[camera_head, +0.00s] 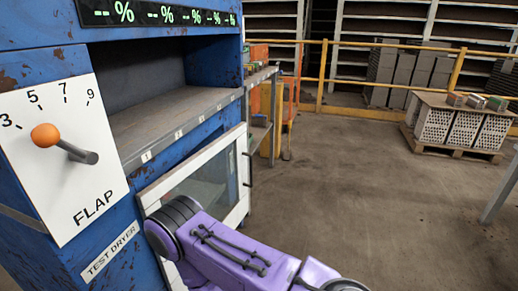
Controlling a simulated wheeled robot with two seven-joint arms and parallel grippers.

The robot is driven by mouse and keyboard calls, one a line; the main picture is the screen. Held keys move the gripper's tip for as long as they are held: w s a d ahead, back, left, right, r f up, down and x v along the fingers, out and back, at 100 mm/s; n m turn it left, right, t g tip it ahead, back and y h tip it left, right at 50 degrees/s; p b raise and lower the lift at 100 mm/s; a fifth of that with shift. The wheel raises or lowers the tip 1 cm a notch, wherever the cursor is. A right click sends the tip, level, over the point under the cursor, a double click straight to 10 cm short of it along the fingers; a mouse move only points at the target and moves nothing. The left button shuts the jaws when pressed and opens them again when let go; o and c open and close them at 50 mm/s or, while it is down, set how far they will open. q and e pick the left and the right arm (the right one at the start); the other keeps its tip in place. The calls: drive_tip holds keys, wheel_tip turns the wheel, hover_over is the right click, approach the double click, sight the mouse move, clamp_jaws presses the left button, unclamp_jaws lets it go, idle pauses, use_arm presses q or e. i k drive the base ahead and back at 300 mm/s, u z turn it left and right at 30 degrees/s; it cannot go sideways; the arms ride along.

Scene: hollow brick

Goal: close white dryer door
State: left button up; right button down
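The white dryer door (237,183) has a white frame around a glass pane (209,181). It is on the lower front of the blue test dryer (60,172), below the shelf. A dark handle (248,168) is on its right edge. I cannot tell for sure how far the door stands from the dryer's front. One of my purple arms covers the door's lower left part. Neither gripper shows, so I see no contact between a gripper and the door.
A white FLAP panel with an orange-knobbed lever (46,135) is on the dryer at left. A grey shelf (175,117) juts above the door. Yellow railings (390,112) and a brick pallet (460,128) stand behind. The floor right of the door is clear.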

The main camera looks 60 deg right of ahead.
sight(148, 200)
drive_tip(key=u, duration=0.15)
drive_tip(key=k, duration=0.25)
drive_tip(key=z, duration=1.1)
